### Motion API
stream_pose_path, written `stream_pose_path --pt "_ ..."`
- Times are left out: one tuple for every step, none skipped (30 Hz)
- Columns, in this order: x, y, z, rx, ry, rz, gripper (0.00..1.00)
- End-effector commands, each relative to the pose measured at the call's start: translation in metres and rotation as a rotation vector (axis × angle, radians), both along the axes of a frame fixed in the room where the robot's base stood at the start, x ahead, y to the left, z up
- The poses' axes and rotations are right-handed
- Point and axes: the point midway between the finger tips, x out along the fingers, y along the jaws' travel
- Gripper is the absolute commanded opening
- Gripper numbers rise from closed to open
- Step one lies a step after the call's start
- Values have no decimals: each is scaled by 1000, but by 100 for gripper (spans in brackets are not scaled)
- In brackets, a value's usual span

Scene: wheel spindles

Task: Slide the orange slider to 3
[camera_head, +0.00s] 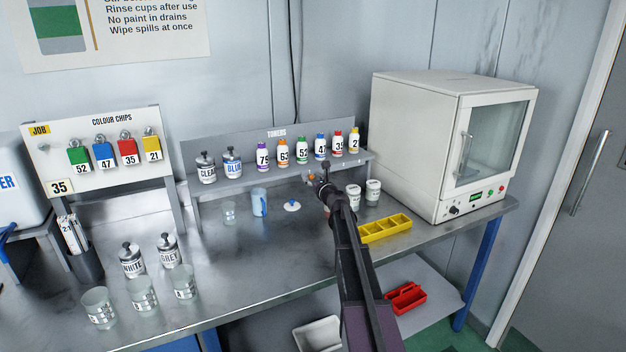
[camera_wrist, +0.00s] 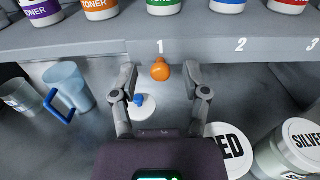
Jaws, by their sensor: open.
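The orange slider (camera_wrist: 160,70) is a round knob on the front edge of the toner shelf (camera_wrist: 100,40), just below the printed 1. The printed 2 (camera_wrist: 240,44) and 3 (camera_wrist: 312,44) are farther right along the same edge. My gripper (camera_wrist: 160,84) is open, with one finger on each side of the knob and a gap on both sides. In the head view my gripper (camera_head: 322,182) is at the shelf front, and the arm hides part of the edge there.
Toner bottles (camera_head: 302,150) stand on the shelf. Below it are a blue mug (camera_wrist: 70,86), a white lid with a blue knob (camera_wrist: 142,106) and white-lidded tubs (camera_wrist: 229,147). A yellow tray (camera_head: 386,228) and a white oven (camera_head: 440,140) stand to the right.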

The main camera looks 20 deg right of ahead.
Motion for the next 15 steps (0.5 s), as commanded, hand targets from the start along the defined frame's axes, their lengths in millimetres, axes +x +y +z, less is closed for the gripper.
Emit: stream_pose_path --pt "2 0 0 0 0 0 60" --pt "3 0 0 0 0 0 60" --pt "3 0 0 0 0 -1 60" --pt "3 0 0 0 0 -1 60" --pt "3 0 0 0 0 -1 60" --pt "3 0 0 0 0 -1 60" --pt "3 0 0 0 0 -1 60" --pt "3 0 0 0 0 -1 60" --pt "3 -1 0 0 0 -1 60" --pt "3 -1 0 0 0 -1 60" --pt "3 -1 0 0 0 -1 60" --pt "3 -1 0 0 0 -1 51" --pt "3 -1 0 0 0 -1 42" --pt "3 -1 0 0 0 -1 33" --pt "3 -1 0 0 0 -1 21"
